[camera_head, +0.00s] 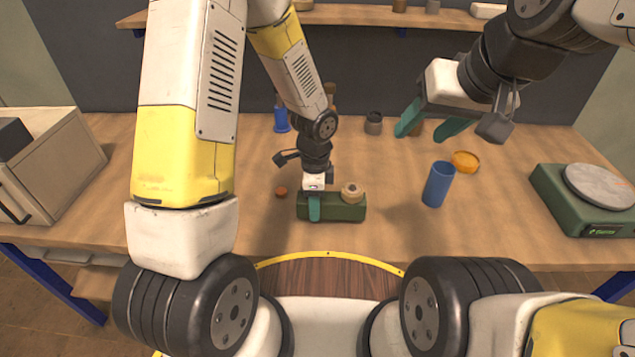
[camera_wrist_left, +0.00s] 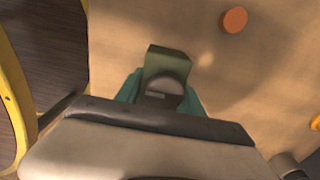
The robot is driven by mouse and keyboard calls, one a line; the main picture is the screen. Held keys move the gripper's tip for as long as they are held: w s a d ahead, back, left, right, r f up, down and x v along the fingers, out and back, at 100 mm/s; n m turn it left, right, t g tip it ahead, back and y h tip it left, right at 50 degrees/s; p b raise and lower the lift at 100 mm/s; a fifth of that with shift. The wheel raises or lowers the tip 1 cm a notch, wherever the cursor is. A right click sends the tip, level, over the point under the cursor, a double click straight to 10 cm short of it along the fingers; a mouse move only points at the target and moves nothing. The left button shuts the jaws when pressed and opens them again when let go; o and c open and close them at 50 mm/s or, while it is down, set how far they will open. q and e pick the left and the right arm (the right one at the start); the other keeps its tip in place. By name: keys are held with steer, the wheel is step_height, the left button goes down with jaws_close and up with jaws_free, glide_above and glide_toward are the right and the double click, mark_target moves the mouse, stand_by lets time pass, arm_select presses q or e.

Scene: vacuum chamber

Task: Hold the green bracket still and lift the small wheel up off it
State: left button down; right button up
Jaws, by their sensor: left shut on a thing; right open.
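The green bracket (camera_head: 345,211) lies on the wooden table in front of me. The small wheel (camera_head: 352,190), pale tan, sits on top of its right part. My left gripper (camera_head: 314,205) comes down from above and is shut on the bracket's left part. In the left wrist view the bracket (camera_wrist_left: 166,62) shows between the teal fingers of my left gripper (camera_wrist_left: 160,92); a round grey part lies between them. My right gripper (camera_head: 430,122) is open and empty, raised above the table to the right of the bracket.
A blue cup (camera_head: 438,184) stands right of the bracket, with an orange dish (camera_head: 465,161) behind it. A small orange-brown disc (camera_head: 281,192) lies left of the bracket. A green scale (camera_head: 585,205) stands far right, a wooden cabinet (camera_head: 55,165) far left. A dark jar (camera_head: 373,123) stands behind.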

arm_select(q)
steer(key=shift+w+a+f, duration=0.1)
steer(key=shift+w+f, duration=0.15)
steer(key=shift+w, duration=0.8)
steer(key=shift+w+a+f, duration=0.1)
steer(key=shift+w+f, duration=0.2)
steer(key=shift+w, duration=0.8)
steer(key=shift+w+a+f, duration=0.1)
steer(key=shift+w+f, duration=0.15)
steer(key=shift+w, duration=0.8)
steer(key=shift+f, duration=0.2)
steer(key=shift+f, duration=0.2)
steer(key=c, duration=0.7)
jaws_free()
steer(key=c, duration=1.2)
